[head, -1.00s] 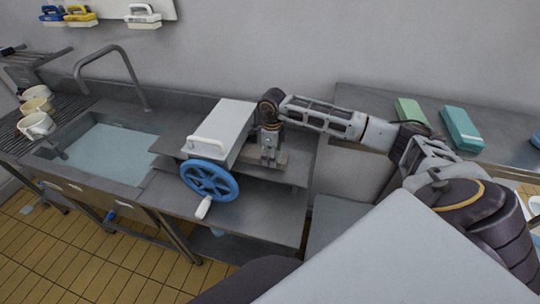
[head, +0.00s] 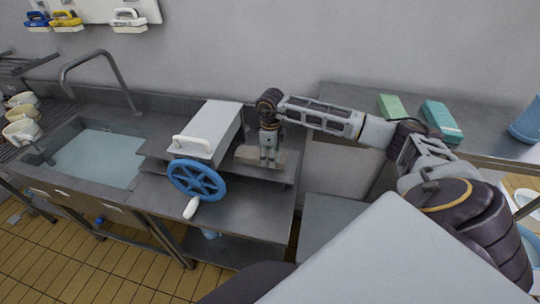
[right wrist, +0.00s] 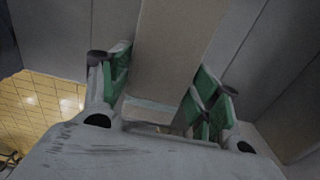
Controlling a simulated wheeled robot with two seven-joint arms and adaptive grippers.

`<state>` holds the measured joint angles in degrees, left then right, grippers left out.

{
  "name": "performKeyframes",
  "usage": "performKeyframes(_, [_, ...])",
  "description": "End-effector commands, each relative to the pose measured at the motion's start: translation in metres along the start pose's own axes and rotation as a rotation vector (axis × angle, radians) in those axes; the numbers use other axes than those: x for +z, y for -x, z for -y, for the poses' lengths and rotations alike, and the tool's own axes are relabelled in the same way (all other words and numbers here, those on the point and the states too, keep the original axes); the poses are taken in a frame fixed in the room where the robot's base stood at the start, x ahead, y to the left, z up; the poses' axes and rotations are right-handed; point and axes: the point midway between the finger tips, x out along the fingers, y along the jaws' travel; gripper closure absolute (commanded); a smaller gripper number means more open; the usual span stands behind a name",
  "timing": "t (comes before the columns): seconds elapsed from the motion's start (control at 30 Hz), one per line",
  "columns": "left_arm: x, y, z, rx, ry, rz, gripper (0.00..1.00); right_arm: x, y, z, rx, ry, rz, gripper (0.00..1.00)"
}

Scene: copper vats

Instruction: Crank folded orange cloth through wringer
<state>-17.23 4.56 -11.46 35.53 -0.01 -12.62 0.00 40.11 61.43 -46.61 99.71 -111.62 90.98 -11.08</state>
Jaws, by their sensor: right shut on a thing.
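The wringer is a pale grey box (head: 208,130) with a white bar handle on top, standing on the steel bench. Its blue crank wheel (head: 196,179) faces the front, with a white knob (head: 191,207) at the lower edge. My right gripper (head: 268,160) points down just right of the wringer, apart from the wheel. It is shut on a flat tan-grey piece (head: 247,156). In the right wrist view this piece (right wrist: 176,50) runs between the green-padded fingers. I cannot tell whether it is the cloth; no orange shows. My left gripper is out of view.
A sink with water (head: 95,158) and a tall faucet (head: 95,70) lie left of the wringer. Cups (head: 22,130) stand at the far left. A right-hand counter holds green (head: 393,107) and teal (head: 441,121) blocks. The bench front beside the wheel is clear.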

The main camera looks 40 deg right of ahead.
Motion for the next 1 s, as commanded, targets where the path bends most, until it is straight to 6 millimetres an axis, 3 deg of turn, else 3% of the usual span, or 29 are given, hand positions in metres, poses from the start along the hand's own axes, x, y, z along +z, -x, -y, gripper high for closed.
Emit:
performKeyframes(0.07, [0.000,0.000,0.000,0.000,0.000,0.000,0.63,0.000,0.000,0.000,0.000,0.000,0.001,0.70])
performKeyframes(0.1, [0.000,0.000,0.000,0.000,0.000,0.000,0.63,0.000,0.000,0.000,0.000,0.000,0.001,0.34])
performKeyframes(0.27, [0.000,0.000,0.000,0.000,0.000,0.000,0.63,0.000,0.000,0.000,0.000,0.000,0.001,0.13])
performKeyframes(0.73, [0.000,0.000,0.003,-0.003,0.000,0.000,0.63,0.000,0.003,0.000,0.000,0.000,0.001,0.13])
performKeyframes(1.0, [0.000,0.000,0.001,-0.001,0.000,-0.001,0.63,0.001,0.024,0.000,-0.001,-0.001,0.003,0.13])
